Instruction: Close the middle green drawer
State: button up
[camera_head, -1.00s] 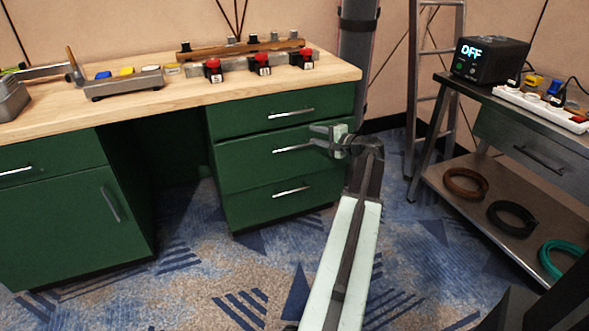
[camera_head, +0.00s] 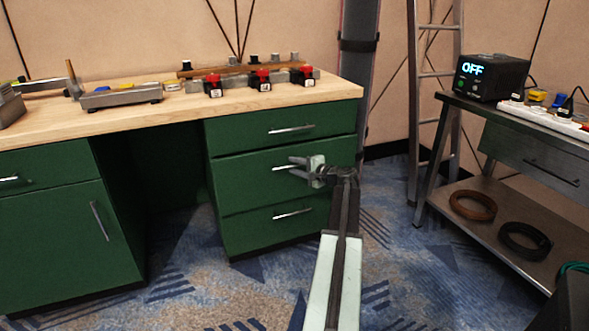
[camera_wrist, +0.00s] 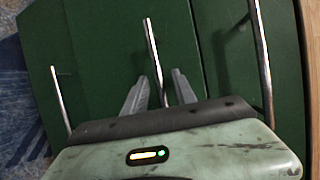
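The middle green drawer (camera_head: 245,178) is in a stack of three under the wooden worktop. It looks nearly flush with the others; a small gap is hard to judge. Its metal bar handle (camera_head: 279,168) also shows upright in the wrist view (camera_wrist: 153,55). My gripper (camera_head: 293,166) is in front of this drawer at the handle's right end. In the wrist view the two grey fingers (camera_wrist: 160,82) are apart, one to each side of the handle's near end. Whether they touch the handle cannot be told. The gripper and arm hide the drawer's right part.
The top drawer (camera_head: 240,134) and bottom drawer (camera_head: 250,230) have similar handles close by. Red buttons (camera_head: 261,80) stand on the worktop (camera_head: 180,112). A metal cart (camera_head: 500,225) and a ladder (camera_head: 415,110) stand to the right. Carpet in front is clear.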

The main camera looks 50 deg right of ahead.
jog(key=shift+w+f, duration=0.1)
jog(key=shift+w, duration=0.15)
grip_shut()
dwell(1.3)
